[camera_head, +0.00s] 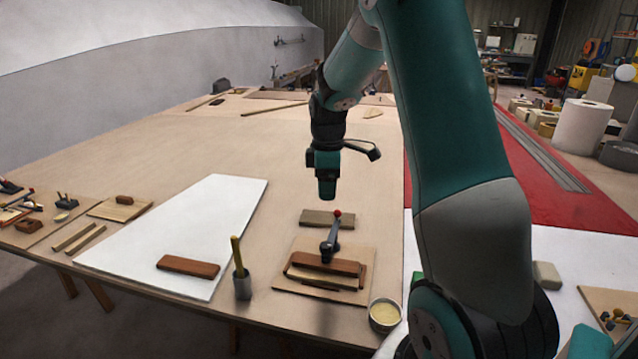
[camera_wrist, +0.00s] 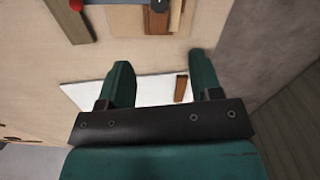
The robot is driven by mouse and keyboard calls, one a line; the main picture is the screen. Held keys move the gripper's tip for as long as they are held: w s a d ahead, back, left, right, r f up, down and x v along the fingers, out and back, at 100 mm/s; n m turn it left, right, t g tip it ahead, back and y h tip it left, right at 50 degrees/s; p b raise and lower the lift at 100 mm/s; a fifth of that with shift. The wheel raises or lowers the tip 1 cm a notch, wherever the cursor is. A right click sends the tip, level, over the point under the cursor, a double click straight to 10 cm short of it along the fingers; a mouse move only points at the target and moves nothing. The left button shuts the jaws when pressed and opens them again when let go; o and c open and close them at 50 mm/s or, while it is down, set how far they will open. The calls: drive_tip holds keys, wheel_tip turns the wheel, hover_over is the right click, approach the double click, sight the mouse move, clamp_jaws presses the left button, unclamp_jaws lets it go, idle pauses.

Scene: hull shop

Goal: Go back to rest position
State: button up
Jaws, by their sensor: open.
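My gripper (camera_head: 326,190) hangs from my green arm above the wooden table, behind the clamped block assembly. In the wrist view its two fingers (camera_wrist: 160,82) stand apart with nothing held between them; the table and a white board show beyond the gap. The gripper is apart from all of these.
A white panel (camera_head: 190,220) lies on the table with a brown wood block (camera_head: 188,266) on it. A grey cup (camera_head: 242,288) with a yellow stick and a round tin (camera_head: 384,314) stand near the front edge. Left holds small tools. A large pale hull (camera_head: 150,60) rises behind.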

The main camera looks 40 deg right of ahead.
drive_tip(key=s+a+r+t+y, duration=0.1)
drive_tip(key=s+a+r, duration=0.15)
drive_tip(key=a, duration=0.65)
drive_tip(key=s+a+r+y, duration=0.15)
drive_tip(key=a+r, duration=0.25)
drive_tip(key=a, duration=0.6)
drive_tip(key=s+a+r+m+g+y, duration=0.1)
drive_tip(key=s+a+r, duration=0.1)
drive_tip(key=s+a, duration=1.3)
drive_tip(key=s, duration=0.3)
drive_tip(key=shift+a+r+m+y, duration=0.2)
drive_tip(key=shift+a+m+y, duration=0.05)
drive_tip(key=shift+m+y, duration=0.1)
